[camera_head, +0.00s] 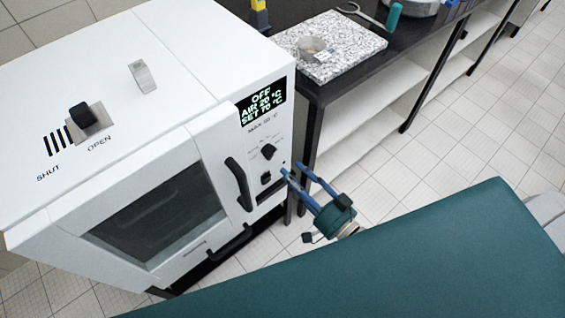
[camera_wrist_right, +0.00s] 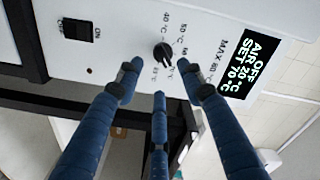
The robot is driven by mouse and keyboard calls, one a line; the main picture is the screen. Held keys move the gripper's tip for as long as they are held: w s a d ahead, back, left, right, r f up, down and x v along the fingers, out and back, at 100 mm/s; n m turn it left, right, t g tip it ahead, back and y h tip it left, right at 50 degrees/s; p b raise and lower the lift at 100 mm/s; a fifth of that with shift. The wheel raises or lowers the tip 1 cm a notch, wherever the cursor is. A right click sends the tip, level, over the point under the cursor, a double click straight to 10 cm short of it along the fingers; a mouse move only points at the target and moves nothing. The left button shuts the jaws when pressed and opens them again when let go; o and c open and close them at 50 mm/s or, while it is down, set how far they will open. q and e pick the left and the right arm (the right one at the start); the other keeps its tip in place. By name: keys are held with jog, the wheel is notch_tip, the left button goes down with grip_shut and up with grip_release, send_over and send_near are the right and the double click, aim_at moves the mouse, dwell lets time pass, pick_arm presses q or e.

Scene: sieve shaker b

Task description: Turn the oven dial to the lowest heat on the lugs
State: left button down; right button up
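The oven (camera_head: 150,60) is a white box at the left in the head view. Its black dial (camera_head: 268,151) sits on the front panel below the display (camera_head: 262,106), which reads OFF, AIR 20 °C, SET 70 °C. In the right wrist view the dial (camera_wrist_right: 163,52) shows with temperature marks around it, including 40 °C and 50 °C. My right gripper (camera_head: 292,169) has blue fingers, spread open and empty, with the tips short of the dial. In the wrist view the dial appears between the two outer fingertips. My left gripper is not in view.
A black rocker switch (camera_head: 265,177) sits below the dial. The oven door has a black handle (camera_head: 238,184) left of the dial.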

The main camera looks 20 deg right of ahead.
jog(key=shift+v, duration=2.2)
